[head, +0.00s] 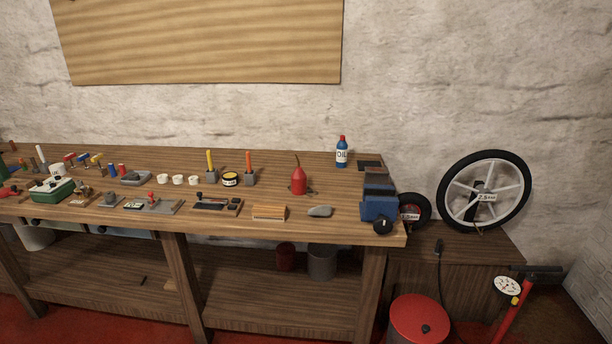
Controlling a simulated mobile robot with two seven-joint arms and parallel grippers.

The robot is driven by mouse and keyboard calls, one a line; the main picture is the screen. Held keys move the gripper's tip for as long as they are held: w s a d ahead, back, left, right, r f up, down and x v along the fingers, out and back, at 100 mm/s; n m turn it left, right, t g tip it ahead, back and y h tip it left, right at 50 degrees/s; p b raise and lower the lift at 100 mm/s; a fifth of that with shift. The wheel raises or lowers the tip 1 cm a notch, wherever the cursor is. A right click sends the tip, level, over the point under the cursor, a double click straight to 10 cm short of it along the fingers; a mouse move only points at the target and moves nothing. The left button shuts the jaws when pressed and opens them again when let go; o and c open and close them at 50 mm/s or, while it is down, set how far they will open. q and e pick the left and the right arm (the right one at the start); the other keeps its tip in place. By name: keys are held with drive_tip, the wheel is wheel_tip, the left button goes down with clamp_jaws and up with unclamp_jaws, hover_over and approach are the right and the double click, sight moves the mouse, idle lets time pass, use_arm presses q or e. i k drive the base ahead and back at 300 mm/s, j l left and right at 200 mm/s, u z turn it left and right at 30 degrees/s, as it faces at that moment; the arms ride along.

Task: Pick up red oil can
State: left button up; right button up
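Neither of my grippers shows in the head view.
A blue bottle marked OIL (342,154) stands behind and right of the can. A grey stone-like object (320,211) and a wooden block (269,212) lie in front. A blue vise-like tool (379,208) sits at the right end. A red bin (419,320) stands on the floor.

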sight(298, 178)
drive_tip(key=i+l+u, duration=0.1)
drive_tip(key=i+l, duration=0.6)
drive_tip(key=l, duration=0.1)
